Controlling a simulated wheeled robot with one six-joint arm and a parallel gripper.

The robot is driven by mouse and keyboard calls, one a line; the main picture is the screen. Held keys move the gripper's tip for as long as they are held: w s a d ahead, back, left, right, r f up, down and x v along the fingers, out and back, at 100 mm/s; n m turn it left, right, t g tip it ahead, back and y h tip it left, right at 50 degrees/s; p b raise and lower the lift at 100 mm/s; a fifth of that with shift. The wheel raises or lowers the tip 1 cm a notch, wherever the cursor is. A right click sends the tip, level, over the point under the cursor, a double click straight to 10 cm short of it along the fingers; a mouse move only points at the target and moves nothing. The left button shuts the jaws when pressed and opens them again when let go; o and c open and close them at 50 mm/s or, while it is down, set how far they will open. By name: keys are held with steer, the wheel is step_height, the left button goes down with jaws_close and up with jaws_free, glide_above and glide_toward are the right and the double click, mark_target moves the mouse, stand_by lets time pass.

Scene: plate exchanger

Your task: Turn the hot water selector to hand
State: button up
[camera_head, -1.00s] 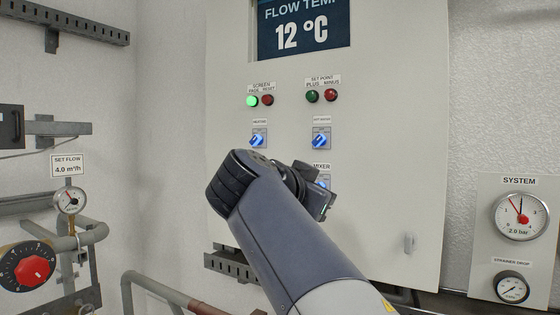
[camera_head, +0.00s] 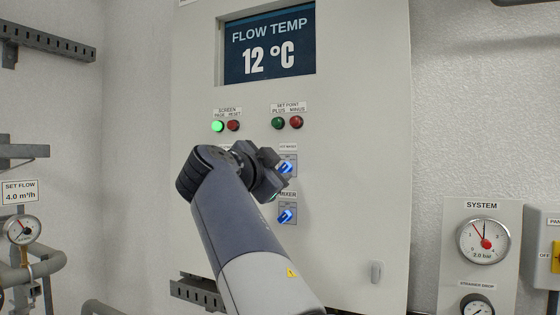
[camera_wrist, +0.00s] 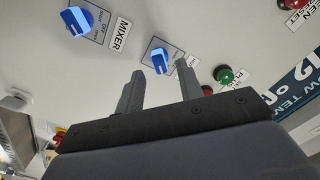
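The hot water selector (camera_head: 287,168) is a blue knob on a small square plate, right of my gripper in the head view, its small label above it. In the wrist view the same blue knob (camera_wrist: 160,60) shows beyond and between my fingertips. My gripper (camera_wrist: 160,73) is open and empty, with a finger on either side of the knob in that picture. In the head view my gripper (camera_head: 275,176) is at the panel front, partly overlapping the selector's plate. I cannot tell whether the fingers touch the knob.
The blue mixer knob (camera_head: 287,216) sits just below. Above are the green plus button (camera_head: 278,123), the red minus button (camera_head: 297,122) and the lit green page button (camera_head: 217,126). The display (camera_head: 268,45) reads 12 °C. My arm hides the panel's lower left.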

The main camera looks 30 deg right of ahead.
mark_target(285, 168)
steer(key=shift+p+x, duration=0.3)
steer(key=shift+x, duration=1)
steer(key=shift+a, duration=0.1)
steer(key=shift+c, duration=0.3)
jaws_close()
